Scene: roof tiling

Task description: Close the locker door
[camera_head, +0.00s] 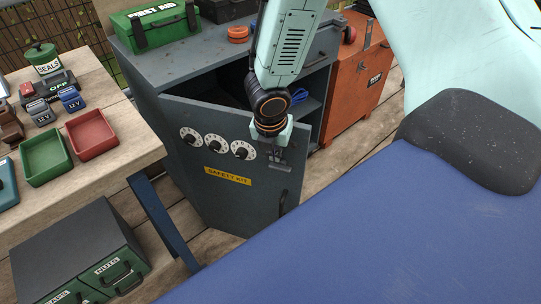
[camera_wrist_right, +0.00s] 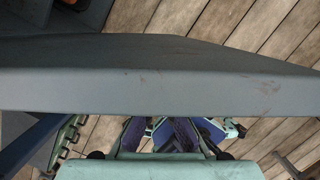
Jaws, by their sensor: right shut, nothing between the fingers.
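The grey locker (camera_head: 180,66) stands behind the workbench. Its door (camera_head: 232,196) hangs partly open, with three white dials, a yellow "SAFETY KIT" label and a dark handle (camera_head: 283,203) near the free right edge. The dark inside shows above and right of the door. My right gripper (camera_head: 286,162) is shut and empty, pointing down at the door's upper right part, above the handle. Whether it touches the door I cannot tell. In the right wrist view a grey panel edge, likely the door (camera_wrist_right: 160,88), crosses the picture close up. My left gripper is not in view.
A green first aid box (camera_head: 160,25) and orange rings (camera_head: 238,33) sit on the locker. An orange cabinet (camera_head: 352,90) stands to the right. The wooden workbench (camera_head: 108,90) with trays is at left, a drawer box (camera_head: 70,245) below. Plank floor shows around the door.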

